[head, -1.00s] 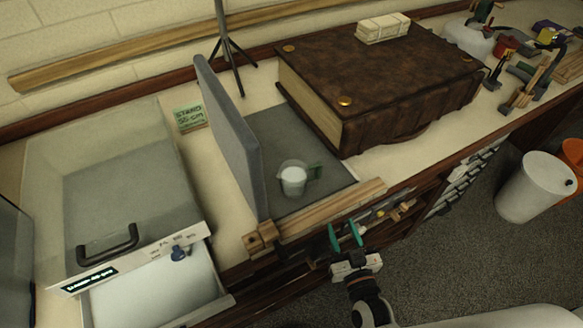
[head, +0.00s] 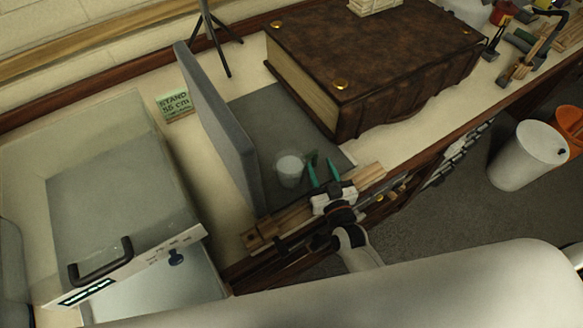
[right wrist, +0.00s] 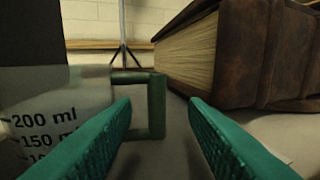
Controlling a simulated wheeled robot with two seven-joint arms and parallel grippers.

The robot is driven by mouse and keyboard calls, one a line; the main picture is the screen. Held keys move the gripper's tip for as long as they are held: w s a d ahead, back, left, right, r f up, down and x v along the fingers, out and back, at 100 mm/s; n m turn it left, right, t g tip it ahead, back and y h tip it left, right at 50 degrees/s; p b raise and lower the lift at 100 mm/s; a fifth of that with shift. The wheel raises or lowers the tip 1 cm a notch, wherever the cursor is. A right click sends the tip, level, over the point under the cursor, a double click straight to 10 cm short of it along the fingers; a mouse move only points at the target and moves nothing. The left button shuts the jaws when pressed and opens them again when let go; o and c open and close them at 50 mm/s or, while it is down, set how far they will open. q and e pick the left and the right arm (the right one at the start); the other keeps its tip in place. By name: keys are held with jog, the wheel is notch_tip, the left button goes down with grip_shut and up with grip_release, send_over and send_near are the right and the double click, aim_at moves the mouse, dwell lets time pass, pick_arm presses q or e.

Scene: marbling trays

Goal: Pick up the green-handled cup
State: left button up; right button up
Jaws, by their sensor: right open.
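The cup (head: 289,172) is a small clear measuring cup with pale contents, standing on the grey mat between the upright grey panel and the big book. Its green handle (right wrist: 156,105) shows in the right wrist view, on the cup's right side, and the cup wall with ml marks (right wrist: 50,110) is at the left. My right gripper (head: 320,170) has green fingers and is open, just right of the cup. In the right wrist view its fingertips (right wrist: 160,105) are spread on either side of the handle, which appears ahead of them; whether it lies between them I cannot tell. My left gripper is not in view.
The upright grey panel (head: 215,125) stands left of the cup. A thick brown book (head: 380,60) stands behind and right. A wooden rail (head: 290,220) runs along the front edge. A clear-lidded tray (head: 120,200) is at left, and a tripod (head: 210,35) behind.

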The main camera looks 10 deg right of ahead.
aim_at(316, 159)
jog(key=w, duration=0.2)
jog(key=w+p, duration=0.1)
jog(key=w, duration=0.1)
jog(key=shift+a+r, duration=0.2)
jog(key=shift+a, duration=0.1)
jog(key=shift+w+f, duration=0.1)
jog(key=shift+w, duration=0.25)
jog(key=shift+s, duration=0.1)
grip_shut()
